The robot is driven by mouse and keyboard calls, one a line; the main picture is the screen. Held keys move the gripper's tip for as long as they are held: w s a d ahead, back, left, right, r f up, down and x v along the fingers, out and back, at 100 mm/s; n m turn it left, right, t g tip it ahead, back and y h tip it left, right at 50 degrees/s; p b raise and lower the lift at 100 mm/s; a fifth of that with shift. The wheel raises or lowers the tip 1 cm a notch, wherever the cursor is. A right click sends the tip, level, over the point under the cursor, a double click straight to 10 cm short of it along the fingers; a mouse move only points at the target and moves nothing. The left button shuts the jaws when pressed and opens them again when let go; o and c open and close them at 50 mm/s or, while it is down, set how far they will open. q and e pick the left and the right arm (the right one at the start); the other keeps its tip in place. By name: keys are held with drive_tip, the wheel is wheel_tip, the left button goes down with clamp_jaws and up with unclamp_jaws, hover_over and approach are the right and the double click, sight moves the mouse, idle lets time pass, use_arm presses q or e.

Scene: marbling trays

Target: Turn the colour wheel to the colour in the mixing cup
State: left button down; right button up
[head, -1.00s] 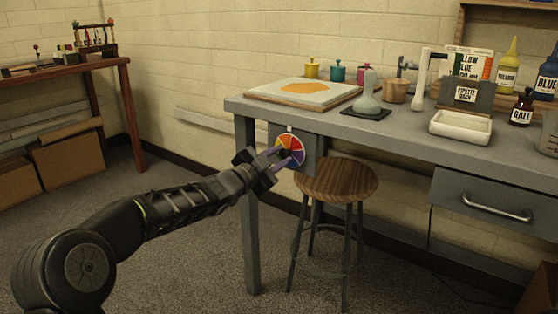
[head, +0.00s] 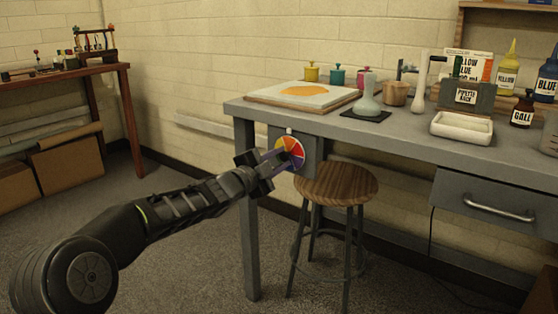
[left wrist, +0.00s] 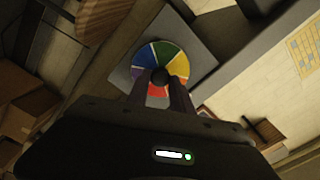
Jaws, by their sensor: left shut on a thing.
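The colour wheel (head: 291,150) is a round disc of coloured wedges on a grey plate (head: 311,150) at the bench's front left corner. Orange and red wedges show in its upper part in the head view, below a small white mark (head: 289,130). It also shows in the left wrist view (left wrist: 153,53), with a dark knob (left wrist: 160,76) at its middle. My left gripper (head: 273,160) is shut on the knob, its fingers covering part of the wheel. A tan cup (head: 396,93) stands on the bench; I cannot tell its contents. My right gripper is out of view.
A stool (head: 336,184) stands just right of the wheel, under the bench (head: 400,140). A board with an orange patch (head: 304,92) lies above the wheel. Small coloured pots, bottles and a white tray (head: 461,127) stand further right. Open floor lies left of the bench leg.

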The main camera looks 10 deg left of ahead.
use_arm(q)
drive_tip(key=c, duration=1.2)
unclamp_jaws()
drive_tip(key=shift+o, duration=0.2)
drive_tip(key=shift+s, duration=0.1)
drive_tip(key=p+v, duration=0.1)
drive_tip(key=v, duration=0.6)
drive_tip(key=shift+s, duration=0.3)
